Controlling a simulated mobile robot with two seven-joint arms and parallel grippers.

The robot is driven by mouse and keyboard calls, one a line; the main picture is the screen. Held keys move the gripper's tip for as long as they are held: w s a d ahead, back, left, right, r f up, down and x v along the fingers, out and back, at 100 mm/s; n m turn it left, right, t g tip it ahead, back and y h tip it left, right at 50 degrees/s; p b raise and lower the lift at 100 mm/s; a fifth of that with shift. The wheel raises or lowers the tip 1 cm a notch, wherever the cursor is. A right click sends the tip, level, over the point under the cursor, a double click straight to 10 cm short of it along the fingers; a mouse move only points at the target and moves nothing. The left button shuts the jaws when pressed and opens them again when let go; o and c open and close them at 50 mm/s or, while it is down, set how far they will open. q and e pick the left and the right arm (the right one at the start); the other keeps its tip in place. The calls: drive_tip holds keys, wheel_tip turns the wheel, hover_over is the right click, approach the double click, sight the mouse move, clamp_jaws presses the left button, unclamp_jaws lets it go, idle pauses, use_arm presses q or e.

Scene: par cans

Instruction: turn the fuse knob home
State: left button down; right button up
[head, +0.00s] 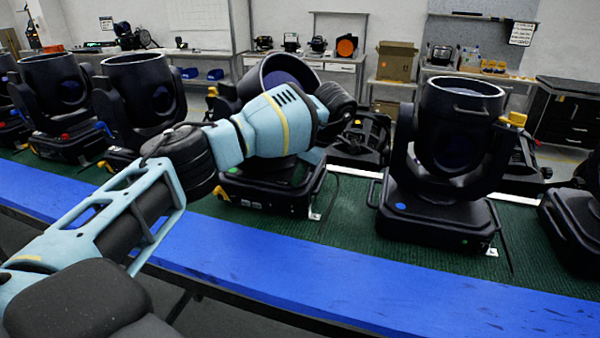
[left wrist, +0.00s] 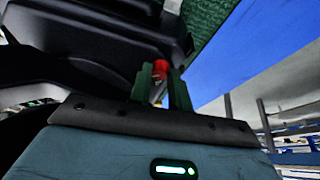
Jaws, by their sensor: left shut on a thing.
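A red knob (left wrist: 161,66), which I take to be the fuse knob, sits low on a black housing in the left wrist view. My left gripper (left wrist: 161,84) has its two green fingers on either side of it, shut on it. How far the knob is turned cannot be told. In the head view my left arm reaches over the front of the middle stage light (head: 268,190), a black fixture with a tilted round head. The arm covers much of that light, and the fingertips and knob are hidden there. My right gripper is not in view.
Another stage light (head: 440,215) stands upright to the right, and several more stand at the left. They are on a green mat (head: 350,235) behind a blue table edge (head: 330,275). Cluttered benches and a cardboard box (head: 396,61) are at the back.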

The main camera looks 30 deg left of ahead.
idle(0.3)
use_arm(q)
drive_tip(key=c, duration=1.3)
unclamp_jaws()
